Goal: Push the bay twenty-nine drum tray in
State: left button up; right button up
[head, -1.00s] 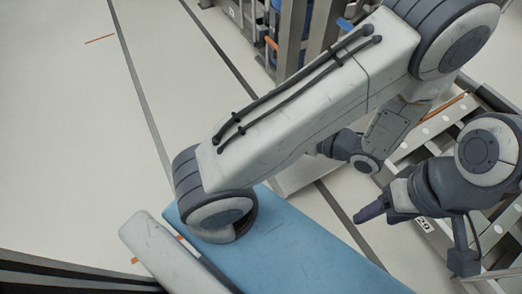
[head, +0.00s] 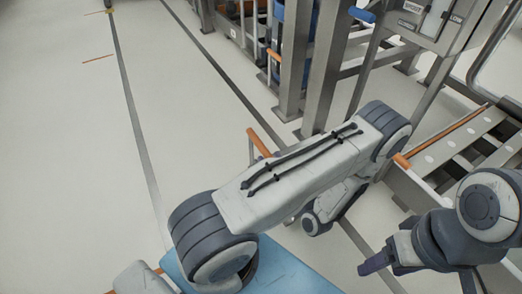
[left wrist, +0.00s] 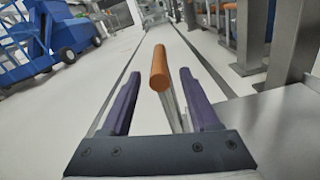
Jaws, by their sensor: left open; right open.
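My left gripper (left wrist: 158,74) is open in the left wrist view, with its two purple fingers apart. An orange bar handle (left wrist: 160,68) on a thin grey strut shows in the gap between them; I cannot tell whether it touches. In the head view an orange bar (head: 260,142) stands out beyond my left arm link, which hides the left gripper. My right gripper (head: 375,263) is open at the lower right, with nothing seen in it. No drum tray is clearly identifiable, and no bay number is readable now.
A grey rack with upright posts (head: 324,60) stands at the upper middle. A slatted metal frame (head: 470,150) with an orange edge is at the right. Pale floor (head: 60,170) is clear at the left. A blue wheeled cart (left wrist: 60,40) shows in the left wrist view.

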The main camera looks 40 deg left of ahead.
aim_at(262, 147)
pick_arm(q)
jog(key=b+x, duration=0.2)
jog(key=x, duration=0.3)
jog(key=shift+w+a+f, duration=0.1)
jog(key=shift+a+f, duration=0.05)
jog(key=shift+a, duration=0.2)
jog(key=shift+w+a+b, duration=0.25)
jog(key=shift+a+b, duration=0.2)
jog(key=shift+a, duration=0.1)
grip_shut()
dwell(0.6)
